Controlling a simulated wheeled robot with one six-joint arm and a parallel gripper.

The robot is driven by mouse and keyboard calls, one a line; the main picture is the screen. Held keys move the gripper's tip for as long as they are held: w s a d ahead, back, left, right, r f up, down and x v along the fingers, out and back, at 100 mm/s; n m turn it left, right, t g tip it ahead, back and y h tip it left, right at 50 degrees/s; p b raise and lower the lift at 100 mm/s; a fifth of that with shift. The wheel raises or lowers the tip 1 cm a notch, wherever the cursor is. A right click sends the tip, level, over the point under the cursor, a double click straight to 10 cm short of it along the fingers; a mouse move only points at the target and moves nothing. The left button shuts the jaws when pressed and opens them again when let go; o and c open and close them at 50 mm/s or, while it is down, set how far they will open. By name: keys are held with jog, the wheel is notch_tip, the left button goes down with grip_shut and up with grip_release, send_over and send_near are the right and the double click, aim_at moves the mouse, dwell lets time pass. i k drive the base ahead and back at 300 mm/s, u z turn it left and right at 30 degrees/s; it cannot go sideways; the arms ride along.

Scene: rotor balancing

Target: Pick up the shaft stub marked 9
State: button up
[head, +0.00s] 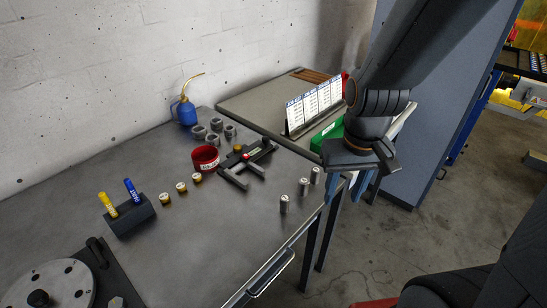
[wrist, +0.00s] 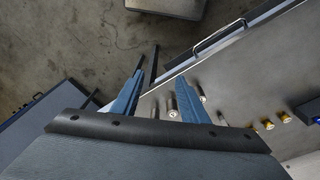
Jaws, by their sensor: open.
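Three grey metal shaft stubs stand upright in a row near the table's right edge: a front one (head: 285,204), a middle one (head: 304,187) and a back one (head: 315,175). Their marks are too small to read, so I cannot tell which is 9. In the wrist view my gripper (wrist: 160,76) shows two blue fingers spread apart. Stubs show close to the right finger there, one of them (wrist: 201,95) partly hidden.
The grey table (head: 235,225) also bears brass pieces (head: 181,187), a red cup (head: 205,158), a black fixture (head: 245,165), grey rings (head: 215,125), a blue oil can (head: 185,112) and a marker block (head: 130,215). A blue cabinet (head: 430,110) stands behind my arm.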

aim_at(316, 171)
jog(key=z, duration=1.8)
jog(key=i, duration=1.25)
jog(key=u, duration=3.25)
